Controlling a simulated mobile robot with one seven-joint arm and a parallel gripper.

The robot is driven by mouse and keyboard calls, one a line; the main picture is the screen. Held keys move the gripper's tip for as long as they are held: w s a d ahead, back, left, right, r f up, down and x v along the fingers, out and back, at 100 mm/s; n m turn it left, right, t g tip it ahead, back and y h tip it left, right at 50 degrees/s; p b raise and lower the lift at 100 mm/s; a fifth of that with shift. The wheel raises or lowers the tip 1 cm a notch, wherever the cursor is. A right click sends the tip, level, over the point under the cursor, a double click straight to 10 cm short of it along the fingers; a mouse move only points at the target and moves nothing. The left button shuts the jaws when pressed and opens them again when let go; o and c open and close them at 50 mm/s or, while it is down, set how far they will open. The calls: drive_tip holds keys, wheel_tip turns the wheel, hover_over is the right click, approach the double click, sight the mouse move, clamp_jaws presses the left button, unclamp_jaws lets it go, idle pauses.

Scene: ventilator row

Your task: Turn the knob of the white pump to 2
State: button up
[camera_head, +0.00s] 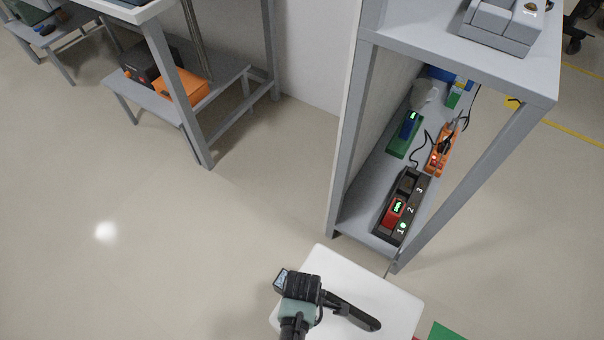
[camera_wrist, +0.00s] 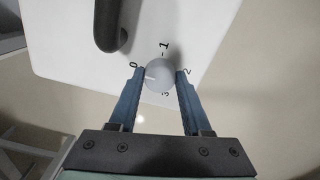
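The white pump (camera_head: 387,309) stands at the bottom of the head view, with a black bar-shaped handle (camera_head: 352,314) on it. In the wrist view, its white face (camera_wrist: 190,28) carries a round grey knob (camera_wrist: 159,76) ringed by the marks 0, 1, 2 and 3. A short white line on the knob points left, nearest the 0. My gripper (camera_wrist: 160,71) has its two blue fingers on opposite sides of the knob, seemingly touching it. In the head view, my gripper (camera_head: 282,280) is at the pump's left part and hides the knob.
A grey shelf unit (camera_head: 348,150) stands behind the pump, with a dark device (camera_head: 382,228) marked 1, 2, 3 on its lower board. The black handle (camera_wrist: 106,22) lies close to the knob's upper left in the wrist view. The floor to the left is free.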

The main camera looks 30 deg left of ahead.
clamp_jaws()
